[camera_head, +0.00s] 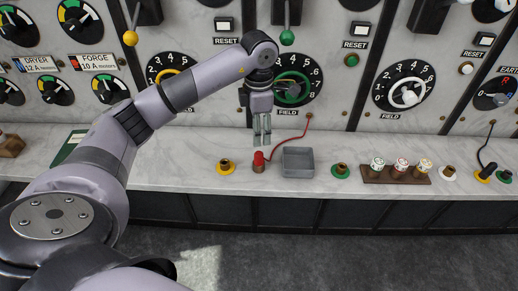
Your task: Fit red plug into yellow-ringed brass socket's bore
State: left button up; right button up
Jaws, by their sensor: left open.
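My right gripper is not in view.
A grey tray (298,174) stands close right of the plug. Further right are a green-ringed socket (340,173), a wooden rack (396,176) with several fuses, a white-ringed socket (447,175) and a black plug (488,170). The upright dial panel borders the counter behind.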

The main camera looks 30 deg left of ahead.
aim_at(259, 153)
pick_arm(q)
notch_tip(259, 153, down, 9)
jog(key=shift+r+p, duration=0.1)
jog(key=shift+p, duration=0.85)
jog(key=shift+f, duration=0.6)
jog(key=shift+c, duration=0.5)
grip_shut()
jog(key=shift+r, duration=0.1)
jog(key=shift+r, duration=0.1)
jog(key=shift+r+p, duration=1.4)
jog(key=shift+r, duration=0.7)
